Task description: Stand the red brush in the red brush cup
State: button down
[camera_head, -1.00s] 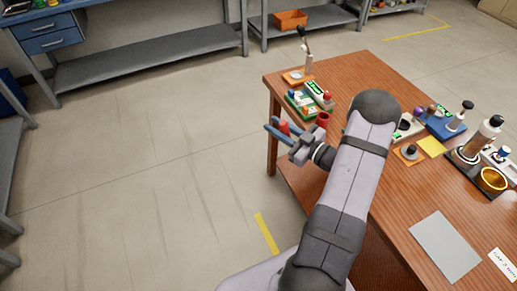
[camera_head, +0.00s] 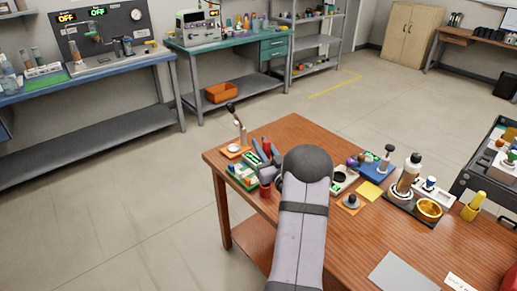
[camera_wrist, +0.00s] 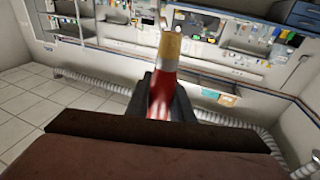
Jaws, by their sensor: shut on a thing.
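The red brush (camera_wrist: 165,88) is between the dark fingers of my gripper (camera_wrist: 162,100) in the wrist view. Its red part is gripped, and a tan-gold section points away from the palm. In the head view a small red part of the brush (camera_head: 267,146) shows between the blue fingers of my gripper (camera_head: 264,152), over the table's left end. The red cup (camera_head: 265,190) stands on the table near its left edge, just below my gripper in the picture. The brush appears apart from the cup. My arm hides part of the area beside the cup.
A green tray with small items (camera_head: 243,174) and an upright dark-topped tool on an orange base (camera_head: 235,149) stand close by. Several bottles and a gold bowl (camera_head: 429,208) stand to the right. The front of the wooden table (camera_head: 335,235) is mostly clear.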

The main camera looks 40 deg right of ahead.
dwell(0.4)
jog(key=shift+f+b, duration=2.7)
jog(key=shift+f, duration=0.2)
jog(key=shift+f+b, duration=1.15)
jog(key=shift+b, duration=0.35)
jog(key=shift+r, duration=0.2)
dwell(0.3)
jog(key=shift+r+p, duration=0.55)
jog(key=shift+r, duration=0.1)
jog(key=shift+b, duration=0.45)
dwell(1.6)
